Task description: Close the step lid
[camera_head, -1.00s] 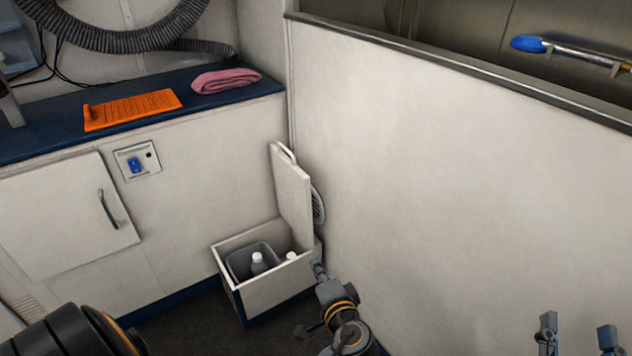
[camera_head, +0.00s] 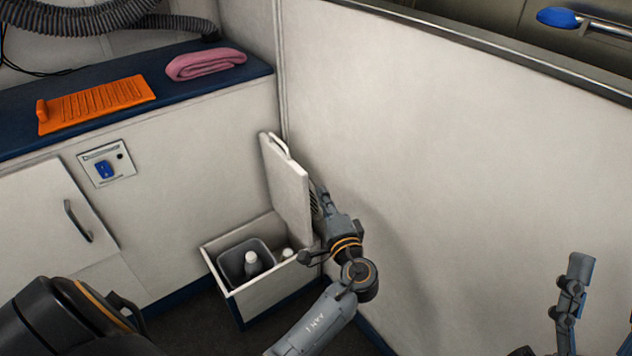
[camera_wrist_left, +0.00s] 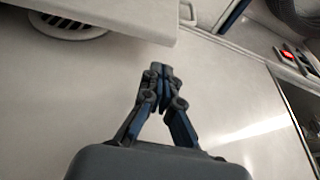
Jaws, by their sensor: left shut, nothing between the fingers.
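The step box (camera_head: 266,298) stands on the floor by the corner, open at the top. Its white lid (camera_head: 285,185) is raised nearly upright at the box's right side, close to the white partition. My left gripper (camera_head: 318,190) is shut and empty, at the right of the lid, in the space between lid and partition. In the left wrist view its fingertips (camera_wrist_left: 160,70) are together, and the pale panel at upper left, likely the lid (camera_wrist_left: 120,12), lies beside them. I cannot tell whether they touch it. My right gripper (camera_head: 572,290) is at the lower right, partly cut off.
A grey bin (camera_head: 240,262) and white-capped bottles (camera_head: 251,265) are inside the box. A round vent (camera_wrist_left: 70,28) is in the partition (camera_head: 450,180) behind the lid. A counter with an orange mat (camera_head: 95,105) and pink towel (camera_head: 205,64) runs along the left.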

